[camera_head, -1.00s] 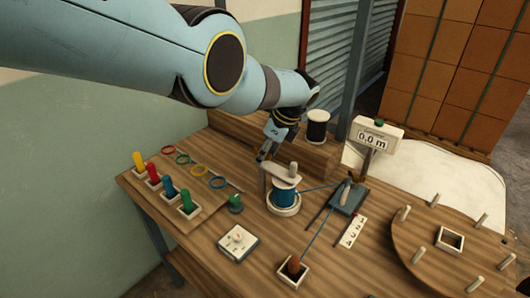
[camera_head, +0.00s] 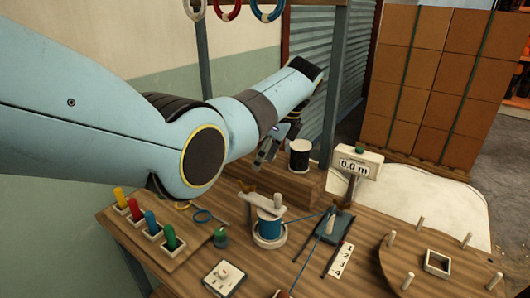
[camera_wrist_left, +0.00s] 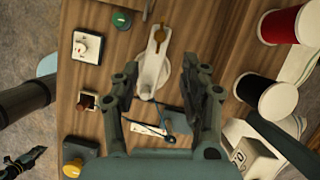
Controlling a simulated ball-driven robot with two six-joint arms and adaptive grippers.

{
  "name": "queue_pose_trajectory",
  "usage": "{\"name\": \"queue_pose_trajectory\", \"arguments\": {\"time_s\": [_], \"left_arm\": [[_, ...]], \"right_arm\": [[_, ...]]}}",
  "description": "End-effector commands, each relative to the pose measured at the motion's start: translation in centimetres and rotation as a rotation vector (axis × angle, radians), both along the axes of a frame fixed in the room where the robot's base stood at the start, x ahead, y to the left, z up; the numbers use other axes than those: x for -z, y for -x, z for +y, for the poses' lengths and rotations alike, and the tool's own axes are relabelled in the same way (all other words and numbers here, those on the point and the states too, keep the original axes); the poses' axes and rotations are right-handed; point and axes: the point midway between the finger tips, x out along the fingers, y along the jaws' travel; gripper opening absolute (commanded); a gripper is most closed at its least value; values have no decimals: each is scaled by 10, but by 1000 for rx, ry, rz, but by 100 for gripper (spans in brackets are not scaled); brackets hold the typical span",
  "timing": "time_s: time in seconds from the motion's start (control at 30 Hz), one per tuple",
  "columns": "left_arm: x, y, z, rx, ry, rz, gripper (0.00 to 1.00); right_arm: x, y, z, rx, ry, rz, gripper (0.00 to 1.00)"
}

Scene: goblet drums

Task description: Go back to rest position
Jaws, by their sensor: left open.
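My left gripper (camera_head: 268,150) is raised above the workbench, left of the black-wrapped spool (camera_head: 299,155). It is open and empty; in the left wrist view its two fingers (camera_wrist_left: 160,85) stand apart over the bench. Beneath it is the white spool stand (camera_wrist_left: 152,70); in the head view this stand carries a blue spool (camera_head: 269,225) with its thread running right. A dark gripper-like shape (camera_wrist_left: 25,163), apparently my right gripper, shows at the lower left of the wrist view; its jaws are unclear.
Yellow, red, blue and green pegs (camera_head: 145,222) stand at the bench's left. A meter reading 0.0 m (camera_head: 356,164) stands behind the blue guide plate (camera_head: 333,227). A round pegged board (camera_head: 400,270) is at right. Coloured rings (camera_head: 230,8) hang overhead.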

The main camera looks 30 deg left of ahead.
Motion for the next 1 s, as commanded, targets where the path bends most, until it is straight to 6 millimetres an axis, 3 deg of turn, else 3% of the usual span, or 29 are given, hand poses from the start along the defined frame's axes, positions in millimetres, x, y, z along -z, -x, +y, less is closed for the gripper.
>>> {"name": "queue_pose_trajectory", "arguments": {"time_s": [0.2, 0.73, 0.87, 1.0], "left_arm": [[-12, -1, -5, -1, 0, 0, 44], [-9, 2, -5, -12, 2, -6, 44], [17, 24, -2, -110, 19, -65, 44], [59, 78, 2, -338, 64, -208, 44]], "right_arm": [[0, 0, 0, 0, 0, 0, 0], [0, 0, 1, 0, -1, 0, 0], [0, 0, 1, 0, -1, 0, 0], [0, 0, 1, 0, -1, 0, 0]]}}
